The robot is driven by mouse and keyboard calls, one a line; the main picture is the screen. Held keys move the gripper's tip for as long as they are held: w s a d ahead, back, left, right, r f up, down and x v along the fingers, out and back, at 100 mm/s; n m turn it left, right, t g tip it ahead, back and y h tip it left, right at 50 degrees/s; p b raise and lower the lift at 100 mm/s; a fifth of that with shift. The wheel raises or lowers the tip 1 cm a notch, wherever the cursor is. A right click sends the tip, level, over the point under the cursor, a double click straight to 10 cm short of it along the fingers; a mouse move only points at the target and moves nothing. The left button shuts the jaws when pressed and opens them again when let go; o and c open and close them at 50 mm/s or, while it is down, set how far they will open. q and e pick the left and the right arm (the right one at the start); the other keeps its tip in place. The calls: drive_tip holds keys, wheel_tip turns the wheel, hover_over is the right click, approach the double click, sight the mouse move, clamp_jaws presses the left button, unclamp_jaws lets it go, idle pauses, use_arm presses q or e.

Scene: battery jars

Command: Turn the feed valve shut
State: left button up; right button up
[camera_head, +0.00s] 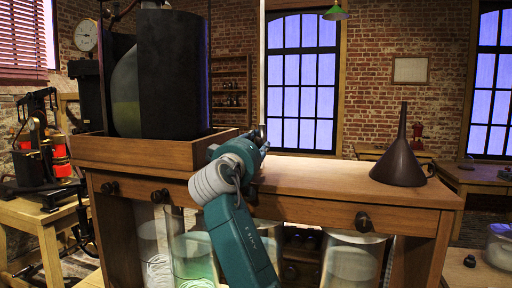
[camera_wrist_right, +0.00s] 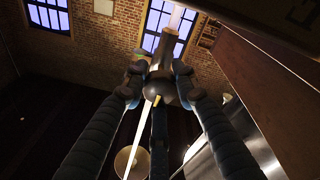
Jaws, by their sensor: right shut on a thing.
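My right gripper (camera_wrist_right: 160,82) has its fingers closed around a dark rounded fitting with a short stem (camera_wrist_right: 164,48), likely the feed valve, in the right wrist view. The fingers hide part of it, and how far it is turned cannot be told. In the head view my teal right arm rises from below to the bench, with the wrist end (camera_head: 252,142) at the bench top, beside the wooden tray; the fingertips and the held part are mostly hidden there. My left gripper is not in view.
A large dark vessel (camera_head: 172,72) stands in a wooden tray (camera_head: 135,153) on the bench (camera_head: 335,180). A dark funnel (camera_head: 399,160) stands at the right end. Glass jars (camera_head: 350,262) stand below, behind front knobs (camera_head: 362,222). The bench top between arm and funnel is clear.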

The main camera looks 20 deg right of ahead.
drive_tip(key=shift+w+f, duration=0.1)
drive_tip(key=shift+f, duration=0.4)
drive_tip(key=o, duration=0.9)
drive_tip(key=shift+c, duration=0.2)
drive_tip(key=shift+o, duration=1.4)
drive_tip(key=shift+r, duration=0.25)
drive_tip(key=v, duration=1.2)
